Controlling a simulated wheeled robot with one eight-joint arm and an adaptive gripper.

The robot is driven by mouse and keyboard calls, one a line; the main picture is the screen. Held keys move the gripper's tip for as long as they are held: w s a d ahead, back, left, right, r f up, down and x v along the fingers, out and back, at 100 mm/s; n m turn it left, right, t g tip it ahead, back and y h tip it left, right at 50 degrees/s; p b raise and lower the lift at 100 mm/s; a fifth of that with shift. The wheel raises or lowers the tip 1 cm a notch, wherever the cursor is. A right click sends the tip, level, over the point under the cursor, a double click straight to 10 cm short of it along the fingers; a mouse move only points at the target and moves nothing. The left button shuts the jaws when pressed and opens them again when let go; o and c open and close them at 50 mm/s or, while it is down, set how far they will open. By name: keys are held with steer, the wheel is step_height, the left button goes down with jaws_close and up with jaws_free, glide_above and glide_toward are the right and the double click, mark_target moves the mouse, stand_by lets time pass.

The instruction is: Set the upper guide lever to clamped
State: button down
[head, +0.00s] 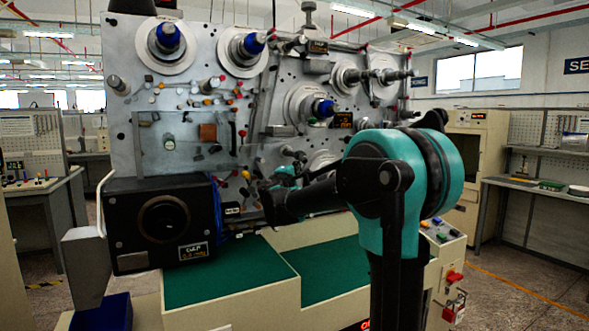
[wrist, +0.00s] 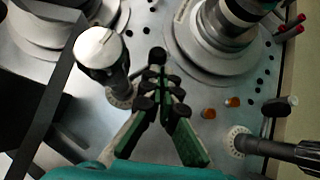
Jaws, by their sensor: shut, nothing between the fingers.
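The machine's upright grey panel (head: 180,140) carries several spindles, knobs and small levers. I cannot tell for certain which is the upper guide lever. In the wrist view, my gripper (wrist: 157,62) has its black fingertips together, with nothing between them, in front of the panel. Left of the fingertips stands a post with a white cap (wrist: 99,47), rising from a round marked base. At lower right, a dark rod (wrist: 280,150) sticks out from another round marked base. The fingertips appear apart from both. In the head view, my arm hides the fingertips and part of the panel.
A large spindle with a light flange (wrist: 222,40) stands right of the fingertips. Small orange knobs (wrist: 209,113) sit below it. In the head view, a black box (head: 150,225) is at lower left, above a green work surface (head: 225,285). A control cabinet with a red switch (head: 454,276) stands at right.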

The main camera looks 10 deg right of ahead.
steer(key=shift+w+d+r, duration=0.15)
steer(key=shift+d+r, duration=0.1)
steer(key=shift+d, duration=0.35)
steer(key=shift+d+r, duration=0.1)
stand_by(0.3)
steer(key=v, duration=1.2)
steer(key=s+d+f+m+g, duration=0.3)
steer(key=s+d+f, duration=0.1)
steer(key=f, duration=0.3)
steer(key=s+d+f+m+g, duration=0.3)
steer(key=s+d+f, duration=0.15)
steer(key=f, duration=0.35)
steer(key=s+d+f+m+g, duration=0.25)
steer(key=s+d+f, duration=0.2)
steer(key=f, duration=0.25)
steer(key=s+a+f+m+g+y, duration=0.2)
steer(key=s+a+f+m+y, duration=0.1)
steer(key=s+f, duration=0.7)
steer(key=s+a+f+m+g+y, duration=0.3)
steer(key=s+a+f+y, duration=0.1)
steer(key=s+f, duration=0.5)
step_height(320, 180, down, 2)
steer(key=shift+s+a+f+y, duration=0.15)
steer(key=shift+s+a+y, duration=0.2)
steer(key=shift+y, duration=0.55)
